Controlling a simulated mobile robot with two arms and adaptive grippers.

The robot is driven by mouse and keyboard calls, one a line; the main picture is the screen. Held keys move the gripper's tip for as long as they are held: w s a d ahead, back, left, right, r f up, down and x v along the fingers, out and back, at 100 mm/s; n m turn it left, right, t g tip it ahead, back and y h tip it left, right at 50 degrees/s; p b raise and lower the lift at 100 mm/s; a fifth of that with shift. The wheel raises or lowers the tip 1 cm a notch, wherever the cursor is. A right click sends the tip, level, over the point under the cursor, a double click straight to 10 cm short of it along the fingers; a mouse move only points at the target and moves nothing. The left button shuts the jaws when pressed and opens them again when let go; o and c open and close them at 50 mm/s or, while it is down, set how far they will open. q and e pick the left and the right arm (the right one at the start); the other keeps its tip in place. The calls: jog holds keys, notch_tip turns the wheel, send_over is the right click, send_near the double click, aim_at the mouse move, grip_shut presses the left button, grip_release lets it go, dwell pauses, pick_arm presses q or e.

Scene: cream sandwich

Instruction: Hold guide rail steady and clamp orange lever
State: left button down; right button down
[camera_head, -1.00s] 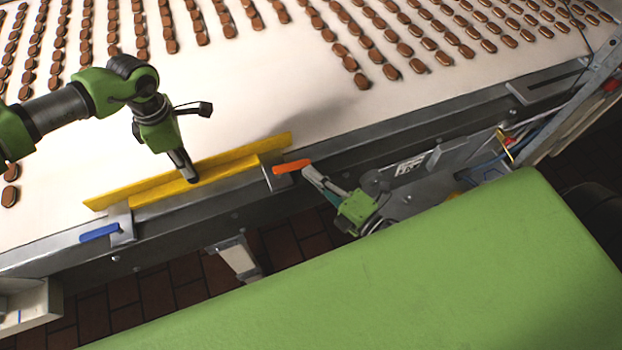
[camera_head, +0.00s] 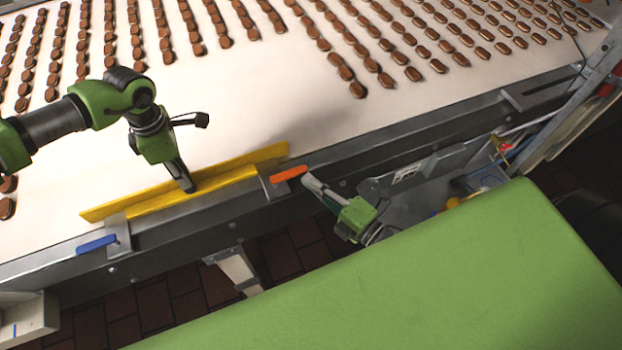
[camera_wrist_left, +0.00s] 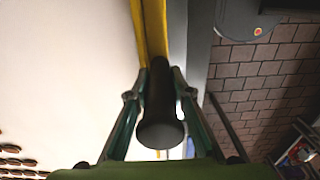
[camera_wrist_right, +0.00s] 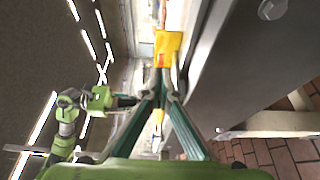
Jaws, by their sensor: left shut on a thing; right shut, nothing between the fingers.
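The yellow guide rail (camera_head: 225,166) lies along the near edge of the white conveyor. My left gripper (camera_head: 188,186) is shut on the rail near its middle; the left wrist view shows the yellow rail (camera_wrist_left: 150,30) running up from behind a dark round post (camera_wrist_left: 160,110) between the fingers. The orange lever (camera_head: 289,173) sits on the bracket at the rail's right end. My right gripper (camera_head: 312,181) is shut and empty, its tips close beside the lever's right end. In the right wrist view its closed tips (camera_wrist_right: 160,92) point at a yellow-orange part; contact cannot be told.
A blue lever (camera_head: 96,244) sits on the bracket at the rail's left end. Rows of brown sandwich biscuits (camera_head: 345,72) lie on the conveyor belt (camera_head: 270,90) behind. The metal conveyor edge (camera_head: 400,145) runs below the rail.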

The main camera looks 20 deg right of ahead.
jog(key=w+d+v, duration=0.1)
jog(key=d+v, duration=0.1)
jog(key=v, duration=1)
jog(key=shift+d, duration=0.2)
pick_arm(q)
jog(key=c, duration=1.6)
grip_release()
jog(key=shift+c, duration=0.2)
jog(key=shift+r+p, duration=2)
jog(key=shift+r, duration=2.55)
pick_arm(e)
notch_tip(320, 180, up, 4)
